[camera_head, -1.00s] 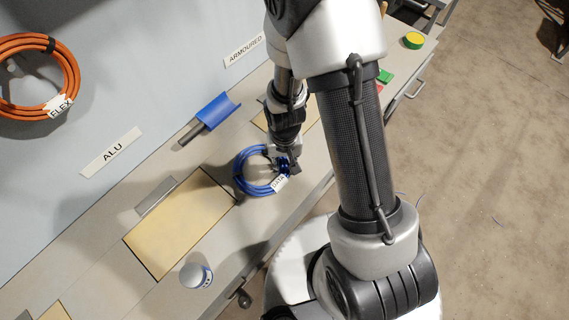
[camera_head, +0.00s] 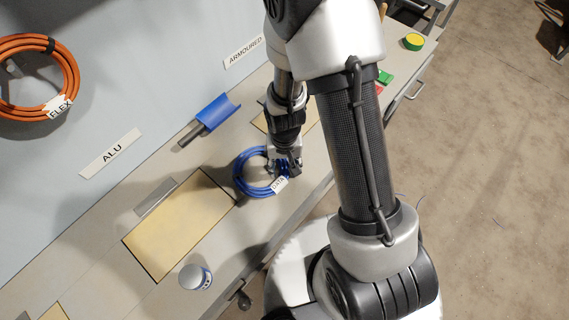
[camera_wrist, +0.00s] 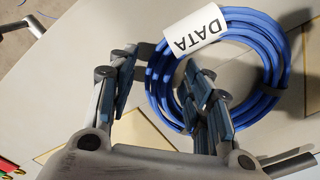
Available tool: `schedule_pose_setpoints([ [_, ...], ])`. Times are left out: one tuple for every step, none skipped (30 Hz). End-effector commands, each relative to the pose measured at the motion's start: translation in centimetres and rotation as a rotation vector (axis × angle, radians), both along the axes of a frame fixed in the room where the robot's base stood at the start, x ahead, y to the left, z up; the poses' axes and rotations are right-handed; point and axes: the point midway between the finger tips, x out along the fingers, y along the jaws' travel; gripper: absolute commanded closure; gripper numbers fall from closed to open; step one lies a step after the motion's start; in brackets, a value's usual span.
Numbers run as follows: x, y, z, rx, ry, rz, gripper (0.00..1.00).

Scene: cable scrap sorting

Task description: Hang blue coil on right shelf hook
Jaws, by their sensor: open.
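The blue coil (camera_head: 243,176), with a white DATA tag (camera_head: 279,185), lies flat on the bench. It also shows in the wrist view (camera_wrist: 268,62), with its tag toward the top. My gripper (camera_head: 284,168) is at the coil's right side in the head view. In the wrist view the fingers (camera_wrist: 160,95) are open, one inside the coil's ring and the other outside, with the coil's near band between them. Whether the fingers touch the coil I cannot tell. No shelf hook is clearly visible; an orange FLEX coil (camera_head: 72,75) hangs on the wall at left.
ALU (camera_head: 110,153) and ARMOURED (camera_head: 244,50) labels are on the wall. A yellow-green roll (camera_head: 413,41) sits at the far end.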

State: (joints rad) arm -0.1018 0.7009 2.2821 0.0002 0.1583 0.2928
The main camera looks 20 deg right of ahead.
Motion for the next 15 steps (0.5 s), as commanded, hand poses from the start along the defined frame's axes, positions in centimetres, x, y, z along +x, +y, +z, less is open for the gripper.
schedule_pose_setpoints([
  [0.0, 0.0, 0.1, 0.000, 0.000, 0.000, 0.54],
  [0.0, 0.0, 0.4, 0.000, -0.001, 0.000, 0.54],
  [0.0, 0.0, 0.8, 0.000, -0.001, 0.000, 0.54],
  [0.1, 0.0, 1.2, 0.000, -0.001, 0.000, 0.54],
  [0.1, 0.0, 1.7, 0.001, -0.002, 0.000, 0.54],
  [0.1, 0.0, 2.5, 0.000, -0.004, 0.000, 0.54],
  [0.0, 0.0, 3.2, 0.000, -0.003, 0.000, 0.54],
  [-0.1, 0.0, 3.9, 0.000, -0.003, 0.000, 0.54],
  [-0.3, 0.0, 4.9, 0.000, -0.003, 0.000, 0.54],
  [-0.4, 0.0, 5.7, 0.000, -0.004, 0.000, 0.54],
  [-0.5, 0.0, 6.4, 0.000, -0.005, 0.000, 0.54],
  [-0.4, 0.0, 7.4, 0.001, -0.006, 0.000, 0.54],
  [-0.4, 0.0, 8.2, 0.001, -0.006, 0.000, 0.54],
  [-0.4, 0.0, 8.9, 0.001, -0.005, 0.000, 0.54],
  [-0.4, 0.0, 9.9, 0.001, -0.005, 0.000, 0.54],
])
